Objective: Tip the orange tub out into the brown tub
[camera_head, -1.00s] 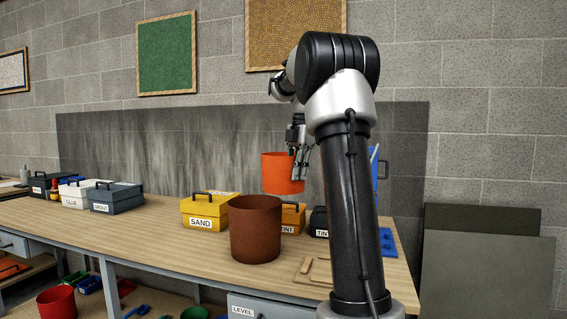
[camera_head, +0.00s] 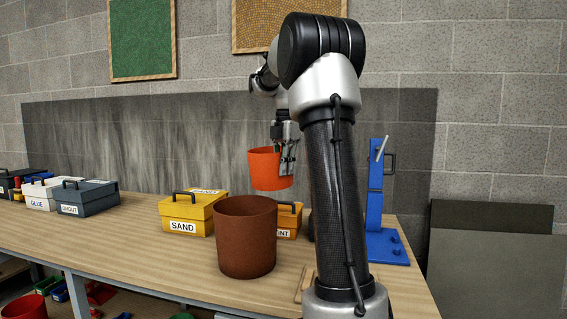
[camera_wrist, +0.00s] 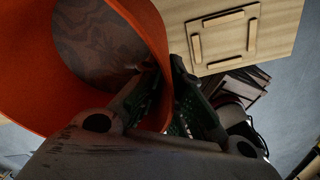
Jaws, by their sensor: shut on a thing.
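The orange tub (camera_head: 265,170) hangs in the air above the back of the bench, slightly tilted, with its lower edge close above the brown tub's rim in the head view. My gripper (camera_head: 287,160) is shut on its right wall. In the wrist view the orange tub (camera_wrist: 155,30) fills the upper left, and my gripper's fingers (camera_wrist: 165,100) pinch its wall; its inside looks dark and patterned, and I cannot tell what it holds. The brown tub (camera_head: 246,240) stands upright on the bench, in front of and slightly left of the orange tub. Its inside is mostly hidden.
A yellow SAND box (camera_head: 188,213) stands left of the brown tub, and an orange-yellow box (camera_head: 288,220) is partly behind it. A blue stand (camera_head: 376,200) is at the right end of the bench (camera_head: 130,240). A wooden frame (camera_wrist: 222,38) lies there too.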

